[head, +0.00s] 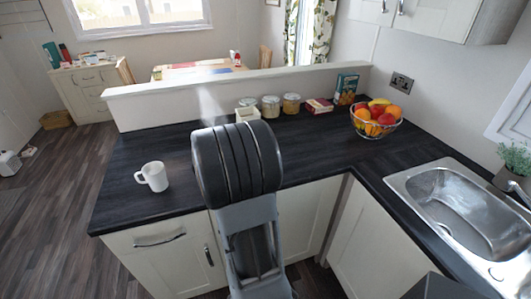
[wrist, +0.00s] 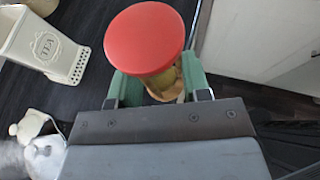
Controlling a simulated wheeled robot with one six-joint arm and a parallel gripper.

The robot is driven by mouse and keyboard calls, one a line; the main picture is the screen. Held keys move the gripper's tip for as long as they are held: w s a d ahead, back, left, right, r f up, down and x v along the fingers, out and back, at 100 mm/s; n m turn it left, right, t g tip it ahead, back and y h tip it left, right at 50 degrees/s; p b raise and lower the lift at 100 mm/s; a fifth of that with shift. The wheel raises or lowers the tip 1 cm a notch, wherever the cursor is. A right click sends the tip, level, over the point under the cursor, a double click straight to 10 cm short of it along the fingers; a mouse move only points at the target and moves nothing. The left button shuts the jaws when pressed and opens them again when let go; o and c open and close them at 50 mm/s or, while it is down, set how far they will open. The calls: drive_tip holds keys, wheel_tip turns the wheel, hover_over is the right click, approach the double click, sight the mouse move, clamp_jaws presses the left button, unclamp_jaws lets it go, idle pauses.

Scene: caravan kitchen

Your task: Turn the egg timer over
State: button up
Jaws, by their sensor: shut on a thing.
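The egg timer (wrist: 145,38) shows in the wrist view with a round red end cap facing the camera. Below the cap are a greenish-yellow glass part and a wood-coloured part, partly hidden by the cap. My gripper (wrist: 160,88) has its green fingers on either side of the timer's body and is shut on it. In the wrist view the timer is over the dark worktop; I cannot tell whether its lower end touches. In the head view my arm hides both the timer and the gripper.
In the head view a white mug (head: 154,176), several jars (head: 270,106) and a fruit bowl (head: 376,120) stand on the dark worktop (head: 325,150).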

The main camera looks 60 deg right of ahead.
drive_tip(key=shift+s+a+r+p, duration=0.1)
drive_tip(key=shift+a+r+p, duration=0.05)
drive_tip(key=shift+r+p, duration=1.25)
drive_tip(key=shift+s+a+r+p, duration=0.1)
drive_tip(key=shift+r+p, duration=0.85)
drive_tip(key=shift+r, duration=0.7)
drive_tip(key=shift+w, duration=0.1)
